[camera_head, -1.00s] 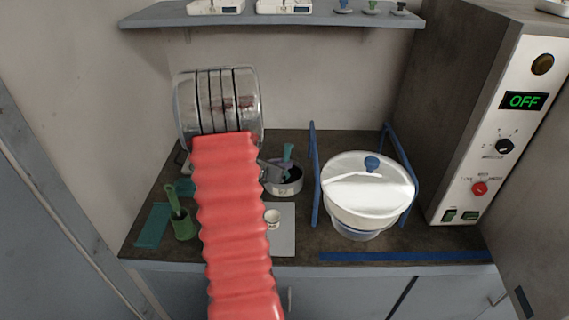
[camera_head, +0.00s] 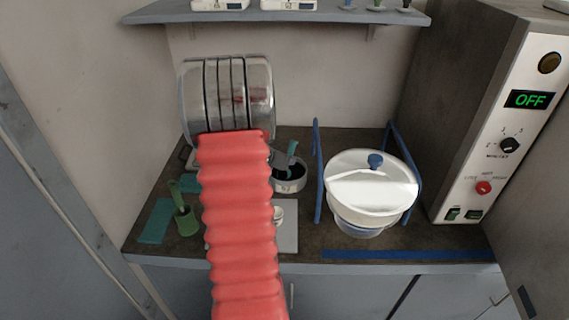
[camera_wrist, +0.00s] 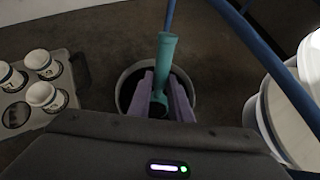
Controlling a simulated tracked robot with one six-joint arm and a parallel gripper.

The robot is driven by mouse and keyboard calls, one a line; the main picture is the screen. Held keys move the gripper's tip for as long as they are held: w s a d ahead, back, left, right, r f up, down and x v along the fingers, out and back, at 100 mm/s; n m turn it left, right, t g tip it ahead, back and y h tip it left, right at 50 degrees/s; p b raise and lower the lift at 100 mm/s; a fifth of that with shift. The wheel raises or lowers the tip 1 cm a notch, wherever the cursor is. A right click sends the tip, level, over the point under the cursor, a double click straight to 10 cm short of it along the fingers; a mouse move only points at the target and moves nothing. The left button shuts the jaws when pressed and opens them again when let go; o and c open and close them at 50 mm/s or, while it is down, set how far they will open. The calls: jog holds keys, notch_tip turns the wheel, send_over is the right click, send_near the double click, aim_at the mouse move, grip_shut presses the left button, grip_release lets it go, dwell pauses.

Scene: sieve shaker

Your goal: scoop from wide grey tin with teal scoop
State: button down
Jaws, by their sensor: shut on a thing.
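The wide grey tin (camera_head: 303,184) stands on the bench, right of my red-sleeved arm. In the wrist view the tin (camera_wrist: 122,90) lies just below my gripper, with its dark inside partly covered by the fingers. My gripper (camera_wrist: 160,95) is shut on the teal scoop (camera_wrist: 166,50), whose handle stands up between the purple fingers. In the head view the scoop (camera_head: 291,147) shows above the tin, with teal also seen inside the rim. The scoop's bowl is mostly hidden, so I cannot tell whether it holds anything.
A white lidded bowl (camera_head: 370,195) stands between blue posts (camera_head: 317,175) to the right. Several small white cups (camera_wrist: 42,95) sit on a grey plate (camera_wrist: 75,120). A green cup (camera_head: 186,224) with a green tool and a teal mat (camera_head: 155,222) are at left.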

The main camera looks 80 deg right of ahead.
aim_at(294, 146)
jog(key=shift+s+d+r+y, duration=0.2)
jog(key=shift+d+y, duration=0.2)
jog(key=shift+y, duration=0.1)
jog(key=shift+w+d+r, duration=0.1)
jog(key=shift+d, duration=0.1)
dwell(0.8)
dwell(0.8)
jog(key=shift+r, duration=0.2)
jog(key=shift+d+t+y, duration=0.6)
jog(key=shift+d+y, duration=0.05)
jog(key=shift+y, duration=0.65)
jog(key=shift+s+d+f+t+y, duration=0.1)
jog(key=shift+s+d+t+y, duration=0.2)
jog(key=shift+y, duration=0.35)
jog(key=shift+s+d+t+y, duration=0.1)
jog(key=shift+d+y, duration=0.25)
jog(key=shift+y, duration=0.3)
jog(key=shift+s+d+r+t+y, duration=0.15)
jog(key=shift+d+t+y, duration=0.15)
jog(key=shift+y, duration=0.45)
jog(key=shift+d+r+t+y, duration=0.15)
jog(key=shift+d+r+y, duration=0.1)
jog(key=shift+y, duration=0.45)
jog(key=shift+s+d+r+t+y, duration=0.1)
jog(key=shift+d+t+y, duration=0.2)
jog(key=shift+y, duration=0.45)
jog(key=shift+r, duration=0.1)
